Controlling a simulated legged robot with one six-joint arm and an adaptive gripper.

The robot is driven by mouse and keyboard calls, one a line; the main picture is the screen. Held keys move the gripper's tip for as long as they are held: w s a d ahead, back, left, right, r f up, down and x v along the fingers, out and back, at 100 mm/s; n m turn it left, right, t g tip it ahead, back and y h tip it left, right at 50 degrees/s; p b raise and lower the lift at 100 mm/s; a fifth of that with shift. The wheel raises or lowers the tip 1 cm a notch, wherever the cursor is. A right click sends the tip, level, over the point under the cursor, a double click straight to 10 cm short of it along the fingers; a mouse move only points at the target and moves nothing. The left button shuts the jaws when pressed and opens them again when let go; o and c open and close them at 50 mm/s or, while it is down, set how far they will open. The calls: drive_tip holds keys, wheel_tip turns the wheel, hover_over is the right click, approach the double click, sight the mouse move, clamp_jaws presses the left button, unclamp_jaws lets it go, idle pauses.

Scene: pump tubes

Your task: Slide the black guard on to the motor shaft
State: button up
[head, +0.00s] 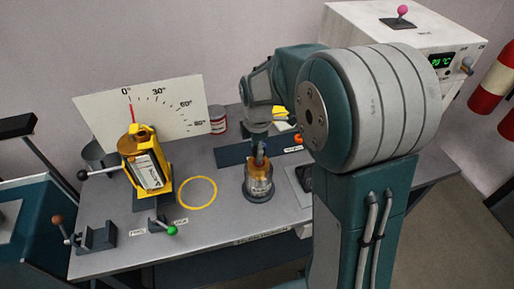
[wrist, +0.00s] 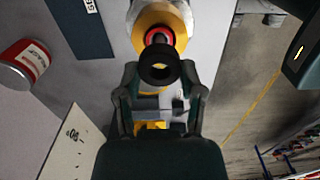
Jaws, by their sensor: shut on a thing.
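My gripper (head: 261,145) points down at the upright motor (head: 259,186) on the bench in the head view. In the wrist view my gripper (wrist: 160,82) is shut on the black guard (wrist: 159,72), a short dark tube with a round hole, with one finger on each side. Beyond the guard, the motor's yellow, round end (wrist: 150,18) shows with a red ring partly hidden by the guard. I cannot tell whether the guard touches the shaft. My arm hides part of the bench in the head view.
A yellow tilting device (head: 148,165) stands before a white angle board (head: 145,108). A yellow circle (head: 198,192) is marked on the bench. A red and white can (head: 217,120) stands behind. A white box with a temperature display (head: 440,62) is at the back right. Small levers line the front left.

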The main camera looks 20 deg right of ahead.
drive_tip(key=shift+f, duration=1.25)
drive_tip(key=o, duration=0.9)
wheel_tip(320, 180, up, 12)
drive_tip(key=shift+f, duration=0.1)
idle(0.9)
